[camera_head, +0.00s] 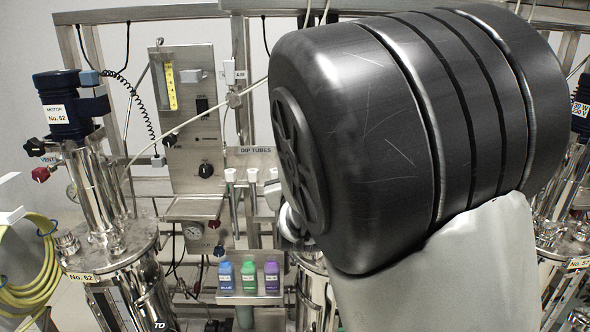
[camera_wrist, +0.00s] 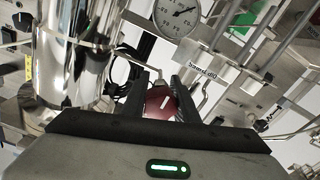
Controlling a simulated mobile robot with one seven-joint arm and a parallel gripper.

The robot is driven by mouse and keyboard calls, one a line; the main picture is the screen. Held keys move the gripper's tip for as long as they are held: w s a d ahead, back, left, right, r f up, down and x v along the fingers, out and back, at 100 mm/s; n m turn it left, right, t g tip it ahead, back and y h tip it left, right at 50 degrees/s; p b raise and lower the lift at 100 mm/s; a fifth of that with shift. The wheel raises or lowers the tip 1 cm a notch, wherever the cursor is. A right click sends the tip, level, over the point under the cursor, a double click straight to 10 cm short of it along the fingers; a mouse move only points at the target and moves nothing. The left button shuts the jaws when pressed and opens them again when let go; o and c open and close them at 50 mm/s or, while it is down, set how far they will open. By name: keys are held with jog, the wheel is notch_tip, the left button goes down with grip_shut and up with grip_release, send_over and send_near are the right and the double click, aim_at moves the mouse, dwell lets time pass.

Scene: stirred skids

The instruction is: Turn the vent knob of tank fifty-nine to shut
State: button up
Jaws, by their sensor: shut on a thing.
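A dark red knob (camera_wrist: 160,104) with a short white pointer line sits between the two black fingers of my gripper (camera_wrist: 160,84) in the wrist view. The fingers are shut on its sides. The pointer line leans slightly from upright in that view. Any label or shut mark by the knob is not readable. In the head view my dark arm hides my gripper, this knob and most of the middle tank (camera_head: 311,300), so no tank number shows there.
Tank No. 62 (camera_head: 110,248) stands at the left with its own red vent knob (camera_head: 40,174). Another tank (camera_head: 575,245) stands at the right. A round gauge (camera_wrist: 177,14) and a polished steel column (camera_wrist: 72,60) are close to my gripper. Bottles (camera_head: 248,274) stand on a small shelf.

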jog(key=shift+r, duration=0.2)
dwell(0.3)
jog(key=o, duration=1.1)
jog(key=shift+w+f, duration=0.1)
jog(key=shift+c, duration=0.2)
jog(key=s+b, duration=0.7)
jog(key=s, duration=1)
jog(key=shift+s, duration=0.25)
